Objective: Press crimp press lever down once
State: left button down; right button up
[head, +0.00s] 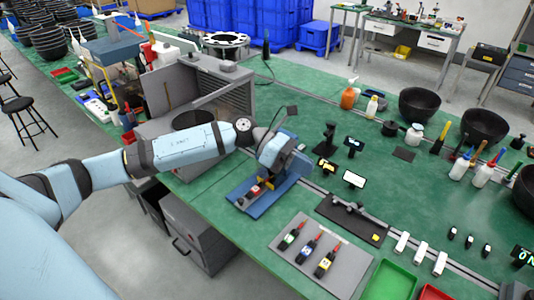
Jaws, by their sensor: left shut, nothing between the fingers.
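The crimp press, with a blue base plate (272,202), stands on the green bench near the middle of the head view. My left arm comes in from the left, and my left gripper (272,150) is at the upper part of the press. The gripper is shut with nothing held. It overlaps the press, so I cannot tell whether it touches the lever. The lever is largely hidden or hard to pick out there. A small red and dark part (254,191) sits low at the front of the press. My right gripper is not in view.
A grey tray (345,275) with several red-tipped tools lies in front of the press. A grey ribbed enclosure (228,95) stands behind my left forearm. Small displays (354,179) stand right of the press. Black bowls (420,104) and bottles sit farther right.

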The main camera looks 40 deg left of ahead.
pick_arm(q)
jog(key=w+a+r+m+y, duration=0.1)
jog(key=a+r+m+y, duration=0.2)
jog(key=a, duration=0.7)
jog(key=w+a+r+m+y+b, duration=0.1)
jog(key=a+r+m+y, duration=0.2)
jog(key=a+y, duration=0.3)
jog(key=a, duration=0.4)
jog(key=shift+w+r+m+y, duration=0.2)
jog(key=shift+r+m+y, duration=0.1)
jog(key=shift+m, duration=0.1)
jog(key=shift+d+f, duration=0.1)
jog(key=p+x, duration=0.3)
jog(key=x, duration=1.1)
jog(key=shift+s+p, duration=0.15)
jog(key=shift+p, duration=0.2)
